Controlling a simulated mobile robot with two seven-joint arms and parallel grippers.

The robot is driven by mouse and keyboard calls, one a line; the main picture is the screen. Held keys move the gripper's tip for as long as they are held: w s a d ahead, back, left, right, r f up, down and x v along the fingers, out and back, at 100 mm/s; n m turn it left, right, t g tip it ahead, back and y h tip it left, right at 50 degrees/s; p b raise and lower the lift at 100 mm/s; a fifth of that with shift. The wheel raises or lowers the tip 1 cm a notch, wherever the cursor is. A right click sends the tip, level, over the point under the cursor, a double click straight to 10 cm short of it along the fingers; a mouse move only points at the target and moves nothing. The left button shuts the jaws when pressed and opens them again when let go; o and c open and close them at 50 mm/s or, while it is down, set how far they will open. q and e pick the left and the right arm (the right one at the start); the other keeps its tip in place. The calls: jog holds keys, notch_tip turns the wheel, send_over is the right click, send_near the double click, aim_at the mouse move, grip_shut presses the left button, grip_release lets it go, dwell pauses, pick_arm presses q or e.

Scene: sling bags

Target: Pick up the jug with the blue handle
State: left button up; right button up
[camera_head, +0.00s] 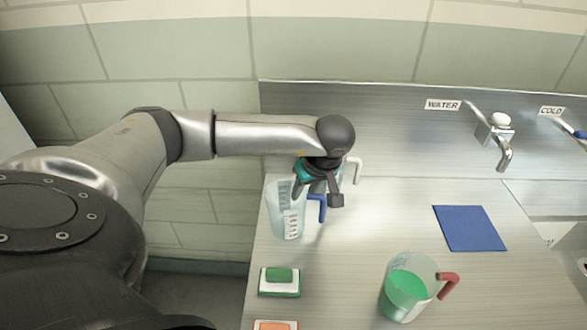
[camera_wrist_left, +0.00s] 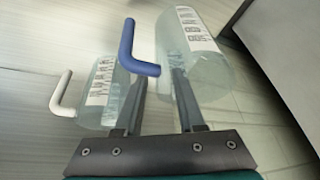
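The clear jug with the blue handle (camera_head: 287,215) stands upright at the left of the metal counter, its blue handle (camera_head: 318,208) facing right. My left gripper (camera_head: 325,197) hangs from above at this handle. In the left wrist view its two fingers (camera_wrist_left: 159,80) are apart, with the blue handle (camera_wrist_left: 128,45) reaching between the fingertips and the jug's body (camera_wrist_left: 195,60) to the right. I cannot tell if a finger touches the handle. My right gripper is not in view.
A jug with a white handle (camera_head: 355,170) stands close behind, partly hidden by my gripper. A jug with a red handle (camera_head: 408,290) holds green liquid at the front. A blue mat (camera_head: 470,228), a green-topped block (camera_head: 279,280) and a tap (camera_head: 500,140) are nearby. The counter's middle is clear.

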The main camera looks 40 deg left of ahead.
pick_arm(q)
jog(key=shift+f, duration=0.1)
grip_shut()
dwell(1.4)
